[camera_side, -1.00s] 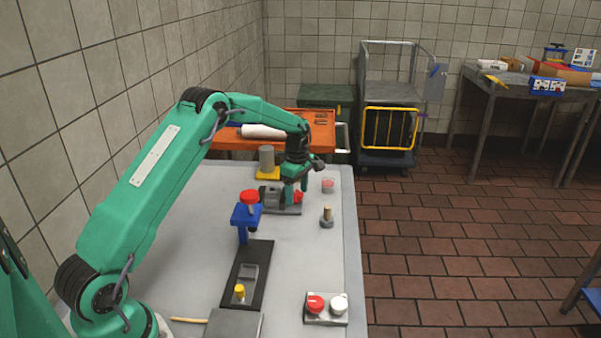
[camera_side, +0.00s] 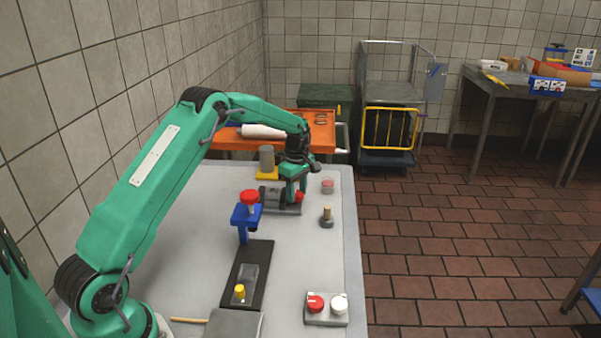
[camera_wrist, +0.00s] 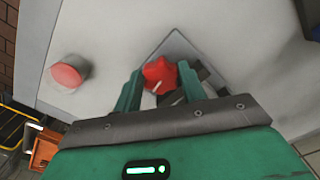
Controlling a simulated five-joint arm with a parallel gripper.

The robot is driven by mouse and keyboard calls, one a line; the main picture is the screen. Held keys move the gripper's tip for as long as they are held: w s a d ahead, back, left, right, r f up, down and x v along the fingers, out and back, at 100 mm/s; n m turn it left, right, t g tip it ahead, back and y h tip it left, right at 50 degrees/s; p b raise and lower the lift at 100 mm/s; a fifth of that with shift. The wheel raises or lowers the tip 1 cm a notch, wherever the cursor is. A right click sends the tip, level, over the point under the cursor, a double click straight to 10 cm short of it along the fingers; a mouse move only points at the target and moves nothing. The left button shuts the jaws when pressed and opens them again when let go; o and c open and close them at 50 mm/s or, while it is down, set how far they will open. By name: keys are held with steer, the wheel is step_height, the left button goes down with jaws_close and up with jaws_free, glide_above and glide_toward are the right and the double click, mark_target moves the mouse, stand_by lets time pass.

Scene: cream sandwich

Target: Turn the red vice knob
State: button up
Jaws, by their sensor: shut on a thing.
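The red vice knob (camera_wrist: 160,74) is star-shaped and sits between the two green fingers of my gripper (camera_wrist: 160,92) in the wrist view. My gripper is shut on it, with a finger on each side. In the side view the knob (camera_side: 299,196) shows just right of my gripper (camera_side: 292,196), which points down at the vice. The grey vice (camera_side: 272,201) stands on the table's far part. In the wrist view its grey base plate (camera_wrist: 178,46) shows behind the knob, and the rest is partly hidden by the gripper.
A red-topped item (camera_side: 328,186) stands right of the vice, and a small post with a round base (camera_side: 327,217) is nearer. A blue stand with a red top (camera_side: 246,213) is close on the left.

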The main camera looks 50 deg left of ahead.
mark_target(297, 194)
steer(key=o, duration=1)
steer(key=shift+n, duration=0.4)
steer(key=shift+n, duration=0.3)
steer(key=shift+w+r, duration=0.1)
steer(key=shift+r, duration=0.2)
step_height(297, 194, up, 7)
steer(key=shift+r, duration=0.1)
steer(key=shift+r+n, duration=0.2)
steer(key=shift+n, duration=0.1)
steer(key=shift+s+d+r+n, duration=0.25)
steer(key=shift+r+n, duration=0.25)
steer(key=shift+n, duration=0.45)
steer(key=shift+s+d+r+n, duration=0.25)
steer(key=shift+r+n, duration=0.3)
steer(key=shift+n, duration=0.35)
steer(key=shift+s+d+r+n, duration=0.15)
steer(key=shift+d+r+n, duration=0.25)
steer(key=shift+n, duration=0.55)
